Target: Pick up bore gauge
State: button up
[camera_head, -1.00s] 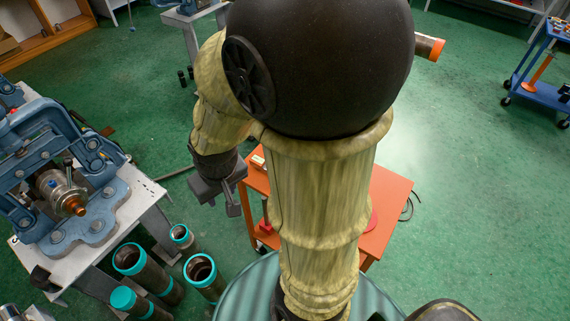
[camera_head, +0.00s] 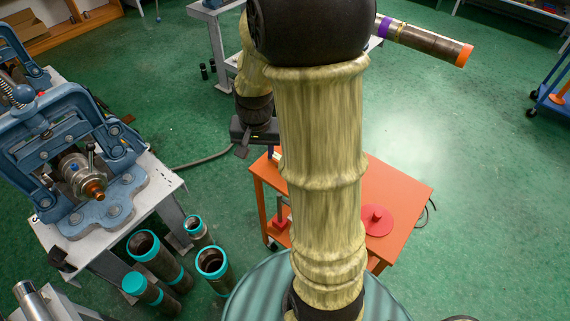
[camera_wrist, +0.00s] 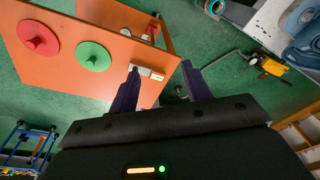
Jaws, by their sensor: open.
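My gripper (camera_head: 256,150) hangs over the far left edge of the orange table in the head view, partly behind my arm. In the wrist view my gripper (camera_wrist: 160,68) has its two dark fingers wide apart with nothing between them. A small pale grey and white item (camera_wrist: 149,72) lies at the table's edge beside one fingertip. I cannot tell whether it is the bore gauge. No clear bore gauge shows; my arm hides much of the tabletop in the head view.
The orange table (camera_head: 405,193) bears a red disc (camera_head: 376,221); a green disc (camera_wrist: 93,56) also shows in the wrist view. A blue vise (camera_head: 75,150) stands on a bench at left. Several teal-rimmed pipes (camera_head: 143,245) stand on the floor.

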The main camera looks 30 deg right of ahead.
jog(key=w+d+f+m, duration=0.2)
jog(key=d+m, duration=0.3)
jog(key=d, duration=0.3)
jog(key=w+d+f+m+g, duration=0.1)
jog(key=w+d+f+m, duration=0.1)
jog(key=d+m, duration=0.3)
jog(key=w+d, duration=0.1)
jog(key=d, duration=0.2)
jog(key=shift+w+d+f+g, duration=0.3)
jog(key=shift+w+f, duration=0.05)
jog(key=shift+w, duration=0.05)
notch_tip(320, 180, down, 12)
jog(key=shift+f+p, duration=0.1)
jog(key=shift+p, duration=0.9)
jog(key=shift+a, duration=0.1)
jog(key=shift+a+f+p, duration=0.15)
jog(key=shift+f+p, duration=0.25)
jog(key=shift+f, duration=0.2)
jog(key=shift+a+f+p, duration=0.1)
jog(key=shift+f+p, duration=0.45)
jog(key=shift+f, duration=1.45)
